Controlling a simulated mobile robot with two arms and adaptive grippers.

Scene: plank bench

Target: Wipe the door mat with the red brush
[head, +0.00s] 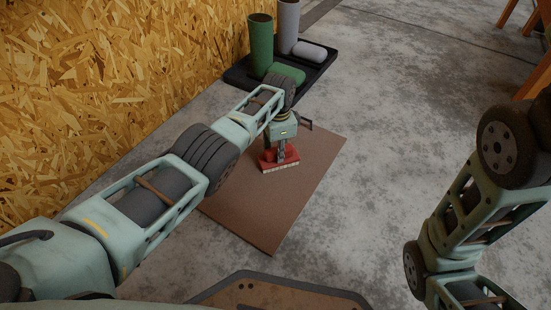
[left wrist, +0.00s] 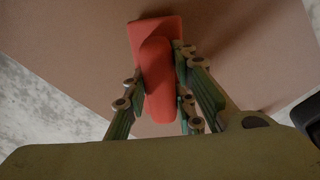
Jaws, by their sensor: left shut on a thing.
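The door mat (head: 269,217) is a flat brown rectangle on the concrete floor, and it fills much of the left wrist view (left wrist: 75,35). The red brush (head: 280,160) is over the far part of the mat, with pale bristles facing down. In the head view the bristles look to be at the mat surface; I cannot tell if they touch. My left gripper (head: 282,148) is shut on the brush's red handle (left wrist: 157,75), with a finger on each side. My right arm shows at the right of the head view, but its gripper is out of the picture.
A black boot tray (head: 240,82) with green boots (head: 261,45) and grey boots (head: 288,25) stands beyond the mat. A chipboard wall (head: 110,70) runs along the left. Wooden legs (head: 507,14) show at the upper right. The floor (head: 390,110) right of the mat is clear.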

